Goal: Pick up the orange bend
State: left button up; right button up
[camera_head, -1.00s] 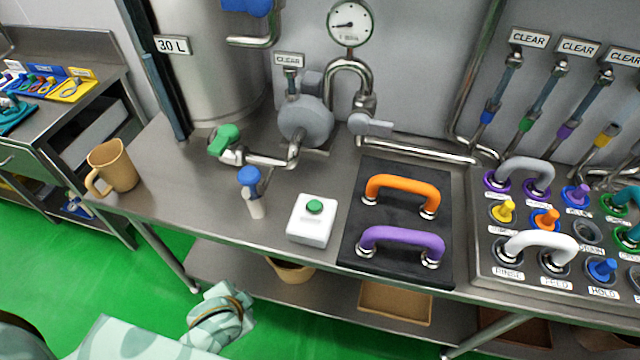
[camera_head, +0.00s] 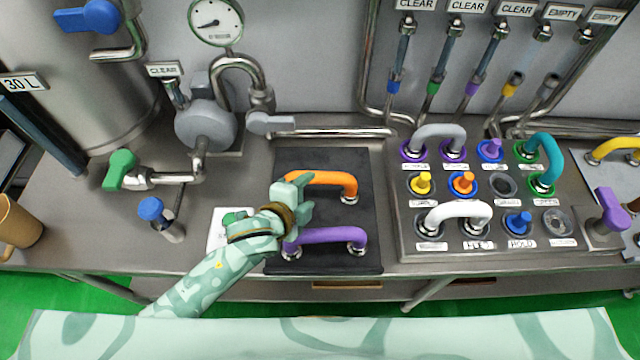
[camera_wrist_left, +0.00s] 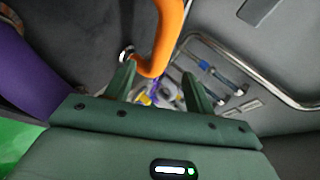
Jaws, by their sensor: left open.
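The orange bend (camera_head: 334,179) is a U-shaped pipe with metal ends, on a black mat (camera_head: 365,255). It lies behind the purple bend (camera_head: 330,236) in the head view. My left gripper (camera_head: 303,190) is open over the left part of the mat and hides the orange bend's left end. In the left wrist view, the orange bend (camera_wrist_left: 167,35) reaches down to the space between the two open fingers (camera_wrist_left: 160,88). I cannot tell whether they touch it. The purple bend shows at the left edge there (camera_wrist_left: 30,75). My right gripper is not in view.
A panel (camera_head: 402,235) with several coloured plugs and a white bend (camera_head: 458,210) stands right of the mat. A white box with a green button (camera_head: 218,238), a blue-capped valve (camera_head: 160,215) and a green valve (camera_head: 122,170) are left. A pipe (camera_head: 330,133) runs behind the mat.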

aim_at(318, 181)
pick_arm(q)
jog(key=b+x, duration=0.1)
jog(key=x, duration=0.4)
jog(key=shift+w+f, duration=0.15)
jog(key=shift+w, duration=0.05)
jog(key=shift+w+d, duration=0.1)
jog(key=shift+d, duration=0.05)
jog(key=shift+w+f, duration=0.25)
jog(key=shift+w, duration=0.05)
jog(key=b+x, duration=0.1)
jog(key=x, duration=0.3)
jog(key=shift+w+f+b, duration=0.1)
jog(key=shift+w+b, duration=0.15)
jog(key=shift+b, duration=0.1)
jog(key=shift+s, duration=0.1)
grip_shut()
